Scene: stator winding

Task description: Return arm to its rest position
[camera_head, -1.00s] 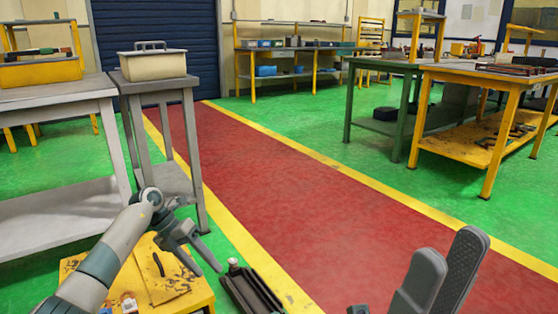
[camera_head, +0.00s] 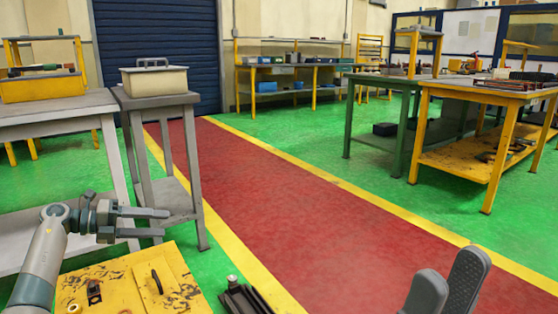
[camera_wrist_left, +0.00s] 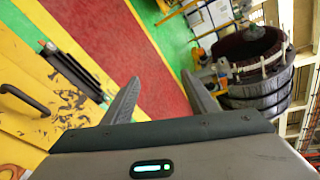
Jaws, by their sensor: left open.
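My left gripper (camera_head: 162,222) is at the lower left of the head view, its two fingers pointing right and spread with nothing between them. It is above the far edge of the low yellow bench (camera_head: 125,280). The left wrist view shows the same open, empty fingers (camera_wrist_left: 161,80). My right gripper (camera_head: 448,264) shows only as two grey finger pads at the bottom right of the head view, standing apart with no object visible between them. The rest of my right arm is out of view.
A dark tool (camera_head: 242,298) lies beside the yellow bench. A grey stand (camera_head: 165,99) holds a beige box (camera_head: 154,81), near a grey table (camera_head: 55,115). A large round stator-like part (camera_wrist_left: 255,75) shows in the left wrist view. The red walkway (camera_head: 290,215) is clear.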

